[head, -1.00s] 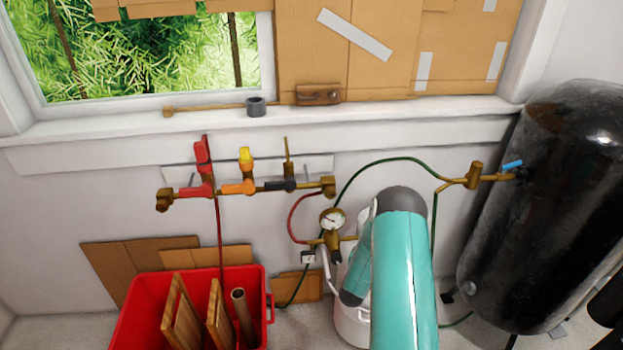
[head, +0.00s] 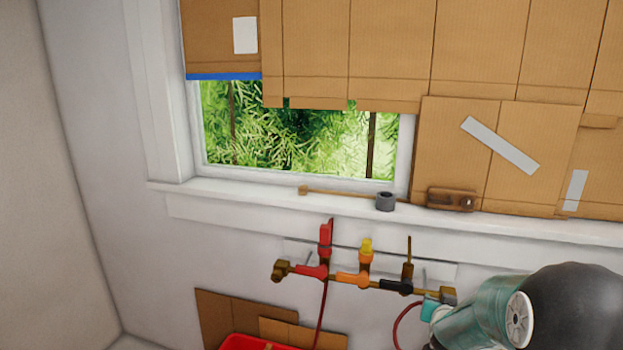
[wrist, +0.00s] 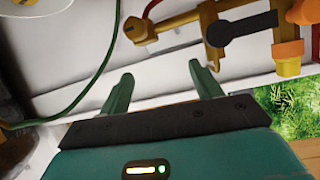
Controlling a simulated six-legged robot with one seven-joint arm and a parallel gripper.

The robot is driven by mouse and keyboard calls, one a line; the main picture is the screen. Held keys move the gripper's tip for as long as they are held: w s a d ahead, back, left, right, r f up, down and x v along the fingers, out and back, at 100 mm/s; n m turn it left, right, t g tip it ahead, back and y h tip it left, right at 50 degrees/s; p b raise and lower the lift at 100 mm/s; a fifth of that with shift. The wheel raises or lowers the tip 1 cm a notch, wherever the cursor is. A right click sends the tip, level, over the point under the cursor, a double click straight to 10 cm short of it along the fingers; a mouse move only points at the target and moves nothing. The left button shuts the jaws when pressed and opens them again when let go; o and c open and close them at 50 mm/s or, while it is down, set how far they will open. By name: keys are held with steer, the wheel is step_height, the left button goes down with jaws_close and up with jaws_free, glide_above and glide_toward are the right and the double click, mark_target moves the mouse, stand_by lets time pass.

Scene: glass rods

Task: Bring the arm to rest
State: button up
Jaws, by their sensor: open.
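My gripper (wrist: 160,82) shows in the wrist view with its two green fingers spread apart. Nothing is between them, and the white wall is behind. The wrist view is turned over, with the window at its lower right. The brass valve pipe (wrist: 185,22) with its black handle (wrist: 240,33) lies past the fingertips, apart from them. In the head view my teal and dark arm (head: 478,316) is bent at the lower right, in front of the pipe's right end. My fingers cannot be made out there.
The valve pipe (head: 338,277) runs along the wall with red, orange, yellow and black handles. A red bin (head: 250,343) is at the bottom edge. The left wall is bare.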

steer(key=s+a+r+n+g+y, duration=0.3)
steer(key=s+a+r+y, duration=0.1)
steer(key=s+a+r, duration=0.8)
steer(key=s+a+r+n+g, duration=0.1)
steer(key=s+a+g, duration=0.1)
steer(key=s, duration=0.9)
steer(key=s+a+r+n+g, duration=0.1)
steer(key=s+a, duration=0.3)
steer(key=s, duration=0.7)
steer(key=shift+a+g+y, duration=0.15)
steer(key=shift+g+y, duration=0.25)
